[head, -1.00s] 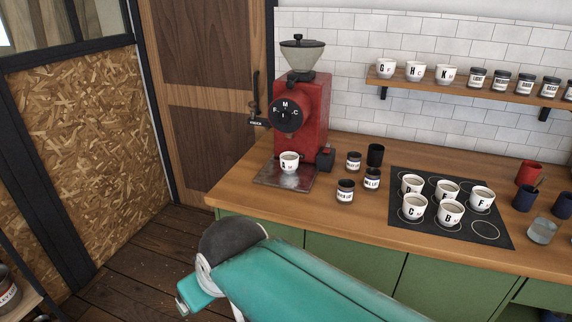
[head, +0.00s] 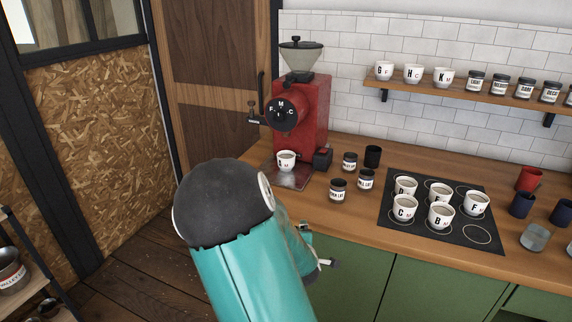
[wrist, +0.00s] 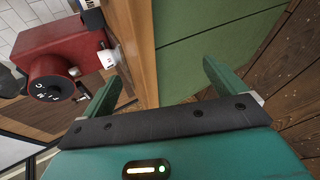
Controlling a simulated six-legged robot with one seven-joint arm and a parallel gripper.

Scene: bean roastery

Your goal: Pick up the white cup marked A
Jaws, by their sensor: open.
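The white cup marked A (head: 286,161) stands upright on the metal tray (head: 290,178) at the foot of the red grinder (head: 301,108). In the wrist view the cup (wrist: 106,58) shows sideways beside the grinder, partly visible and its letter unreadable. My gripper (wrist: 160,85) is open and empty, with its two green fingers spread apart. It is over the floor and cabinet front, apart from the cup. In the head view my arm hides most of the gripper; only small parts of it show near the counter's front edge.
Several lettered cups stand on a black mat (head: 483,234) to the right. Small dark jars (head: 338,190) stand between the grinder and mat. The wooden counter (head: 330,217) is clear at its front left. Green cabinets (head: 346,278) stand below it.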

